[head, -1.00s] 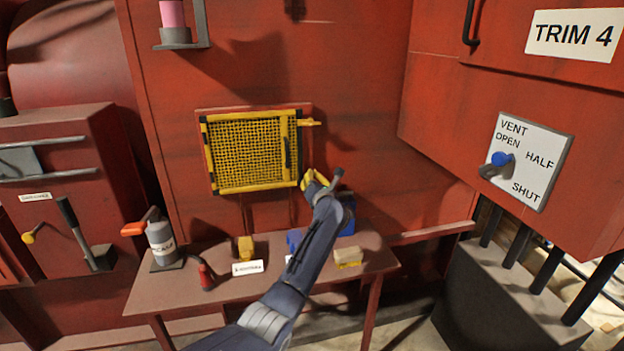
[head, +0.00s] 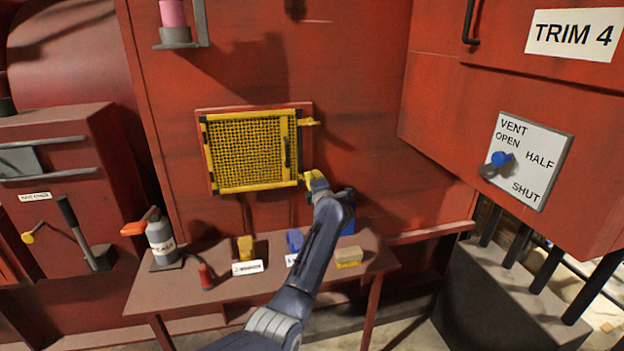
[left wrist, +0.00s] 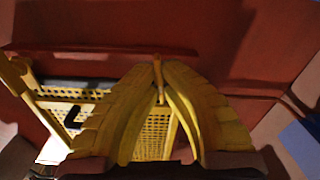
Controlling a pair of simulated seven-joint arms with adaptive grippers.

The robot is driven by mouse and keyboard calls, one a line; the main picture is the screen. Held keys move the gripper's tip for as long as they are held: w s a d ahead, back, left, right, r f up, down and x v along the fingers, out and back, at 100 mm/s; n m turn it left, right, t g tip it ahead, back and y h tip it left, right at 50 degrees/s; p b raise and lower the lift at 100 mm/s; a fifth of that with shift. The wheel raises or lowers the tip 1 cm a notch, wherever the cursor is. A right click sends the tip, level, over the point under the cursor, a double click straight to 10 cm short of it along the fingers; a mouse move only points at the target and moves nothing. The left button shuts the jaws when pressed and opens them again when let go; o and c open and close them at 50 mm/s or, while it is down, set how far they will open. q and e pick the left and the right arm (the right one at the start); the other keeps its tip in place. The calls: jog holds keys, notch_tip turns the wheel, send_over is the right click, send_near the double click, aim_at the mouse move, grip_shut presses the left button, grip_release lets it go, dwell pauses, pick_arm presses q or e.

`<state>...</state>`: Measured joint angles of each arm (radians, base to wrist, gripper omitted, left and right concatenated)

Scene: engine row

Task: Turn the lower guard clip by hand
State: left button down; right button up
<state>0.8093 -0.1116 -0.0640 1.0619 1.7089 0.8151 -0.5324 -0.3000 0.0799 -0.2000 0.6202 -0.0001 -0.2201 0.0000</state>
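The yellow mesh guard (head: 250,150) is closed flat on the red wall, with a black handle on its right side. The upper clip (head: 310,122) sticks out to the right of the frame. My left gripper (head: 312,176) is at the guard's lower right corner and covers the lower clip in the head view. In the left wrist view its yellow fingers (left wrist: 160,72) converge on the lower guard clip (left wrist: 159,84), a thin yellow bar between the tips. The mesh guard (left wrist: 155,135) shows behind them. My right gripper is not in view.
A table (head: 200,290) below the guard holds a grey canister (head: 160,240), a small red item (head: 205,275), and yellow and blue blocks. A vent panel (head: 530,160) with a blue-knobbed lever is on the right. The wall right of the guard is clear.

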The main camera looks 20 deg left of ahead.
pick_arm(q)
jog(key=shift+d+f+m, duration=0.1)
jog(key=shift+d+m, duration=0.05)
jog(key=shift+m, duration=0.75)
jog(key=c, duration=1.6)
grip_release()
jog(key=shift+s, duration=0.15)
jog(key=v, duration=1.1)
jog(key=shift+s+d, duration=0.25)
jog(key=shift+s, duration=0.1)
